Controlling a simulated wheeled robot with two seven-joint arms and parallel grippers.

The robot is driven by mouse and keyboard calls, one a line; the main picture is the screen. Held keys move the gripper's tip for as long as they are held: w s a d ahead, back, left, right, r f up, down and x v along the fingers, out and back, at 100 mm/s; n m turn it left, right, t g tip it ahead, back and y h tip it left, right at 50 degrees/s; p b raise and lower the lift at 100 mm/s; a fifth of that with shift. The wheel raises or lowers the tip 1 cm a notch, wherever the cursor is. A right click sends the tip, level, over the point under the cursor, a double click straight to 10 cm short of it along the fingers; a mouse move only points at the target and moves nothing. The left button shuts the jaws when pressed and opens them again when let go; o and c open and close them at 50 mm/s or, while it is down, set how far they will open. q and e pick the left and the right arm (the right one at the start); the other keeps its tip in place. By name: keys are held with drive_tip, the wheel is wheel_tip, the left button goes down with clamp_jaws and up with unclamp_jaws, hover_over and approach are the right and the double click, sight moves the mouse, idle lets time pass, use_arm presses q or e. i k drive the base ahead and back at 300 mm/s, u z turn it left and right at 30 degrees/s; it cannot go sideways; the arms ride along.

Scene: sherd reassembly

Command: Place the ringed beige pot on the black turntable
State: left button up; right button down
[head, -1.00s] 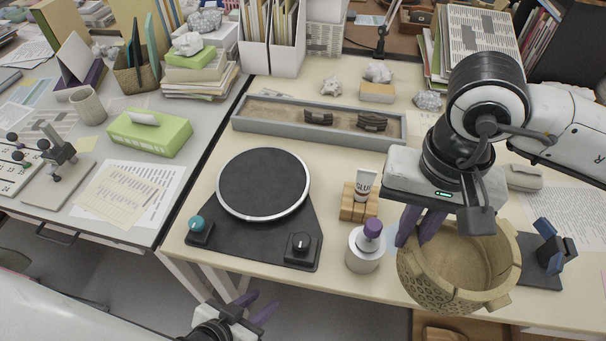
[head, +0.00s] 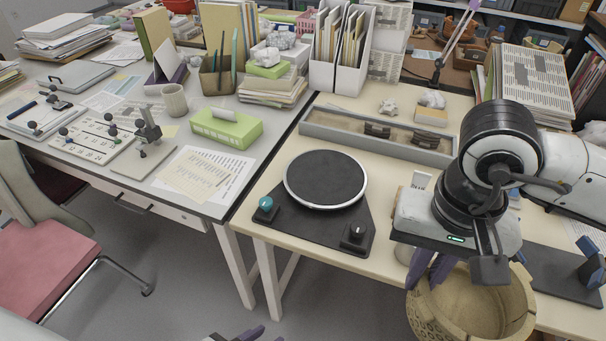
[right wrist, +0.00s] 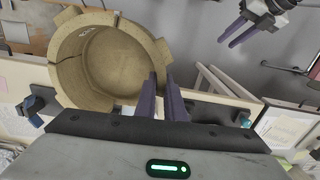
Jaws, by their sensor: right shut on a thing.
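The ringed beige pot (head: 478,310) is at the lower right of the head view, its bottom cut off by the frame. It has a patterned wall and a notched, stepped rim. My right gripper (head: 432,275) is shut on its left rim wall; the right wrist view shows the pot's open inside (right wrist: 108,62) beside the purple fingers (right wrist: 160,98). The black turntable (head: 325,178), a round disc with a pale edge, is empty, up and left of the pot. My left gripper (right wrist: 238,32) is empty, its purple fingers apart; only its tips show in the head view.
A dark stand with blue pads (head: 590,268) is right of the pot. My right arm mostly hides the glue holder.

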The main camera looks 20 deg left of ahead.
sight(324, 174)
drive_tip(key=u, duration=2.45)
drive_tip(key=k, duration=0.8)
drive_tip(key=z, duration=0.85)
drive_tip(key=i, duration=1.05)
